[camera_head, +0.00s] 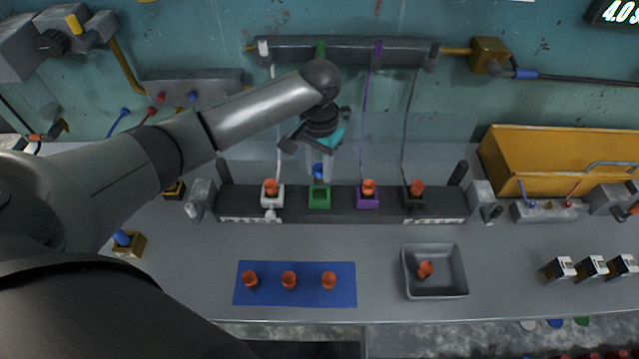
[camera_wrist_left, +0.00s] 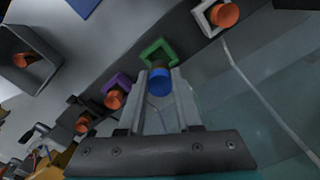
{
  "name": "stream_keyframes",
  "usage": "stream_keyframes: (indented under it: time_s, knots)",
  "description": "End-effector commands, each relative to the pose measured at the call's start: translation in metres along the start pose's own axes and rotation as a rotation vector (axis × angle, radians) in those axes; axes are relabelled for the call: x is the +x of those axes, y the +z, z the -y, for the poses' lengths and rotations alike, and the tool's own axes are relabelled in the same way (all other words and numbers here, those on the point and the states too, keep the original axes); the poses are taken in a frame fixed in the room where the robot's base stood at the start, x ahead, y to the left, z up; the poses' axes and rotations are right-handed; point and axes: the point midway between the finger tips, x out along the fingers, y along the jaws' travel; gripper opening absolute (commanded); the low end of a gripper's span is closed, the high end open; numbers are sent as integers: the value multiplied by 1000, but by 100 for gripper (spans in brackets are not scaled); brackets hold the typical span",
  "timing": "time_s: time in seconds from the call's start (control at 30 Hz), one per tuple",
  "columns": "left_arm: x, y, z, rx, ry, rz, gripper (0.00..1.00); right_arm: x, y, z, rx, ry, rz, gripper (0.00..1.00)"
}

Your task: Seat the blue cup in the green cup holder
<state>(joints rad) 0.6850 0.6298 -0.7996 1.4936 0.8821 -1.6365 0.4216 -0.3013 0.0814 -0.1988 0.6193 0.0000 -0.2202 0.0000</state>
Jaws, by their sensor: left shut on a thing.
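The blue cup (camera_head: 318,171) is held upright between the fingers of my left gripper (camera_head: 319,172), directly over the green cup holder (camera_head: 319,197). In the left wrist view the blue cup (camera_wrist_left: 160,82) sits between the fingertips, with the green holder (camera_wrist_left: 158,50) just beyond it. A gap seems to show between cup and holder, but its size is hard to tell. The green holder is an open square socket in the dark rack and looks empty. My right gripper is not in view.
The white (camera_head: 271,196), purple (camera_head: 367,197) and black (camera_head: 416,198) holders beside it carry orange cups. A blue mat (camera_head: 295,298) with several orange cups and a grey tray (camera_head: 434,289) with one lie in front. A yellow box (camera_head: 550,165) stands right.

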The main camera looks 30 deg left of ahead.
Motion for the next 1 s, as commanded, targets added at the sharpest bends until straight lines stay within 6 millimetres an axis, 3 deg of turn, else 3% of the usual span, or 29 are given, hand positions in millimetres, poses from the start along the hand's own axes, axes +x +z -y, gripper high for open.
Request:
stream_keyframes:
  time_s: [0.4,0.87,0.9,1.0]
  knots:
    - [50,0,0,-1,1,1,0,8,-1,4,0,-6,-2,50]
    - [57,0,-1,0,2,0,0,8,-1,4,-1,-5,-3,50]
    - [57,0,-1,0,1,-1,37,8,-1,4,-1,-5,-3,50]
    - [56,0,-1,0,1,-1,49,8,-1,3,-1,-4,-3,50]
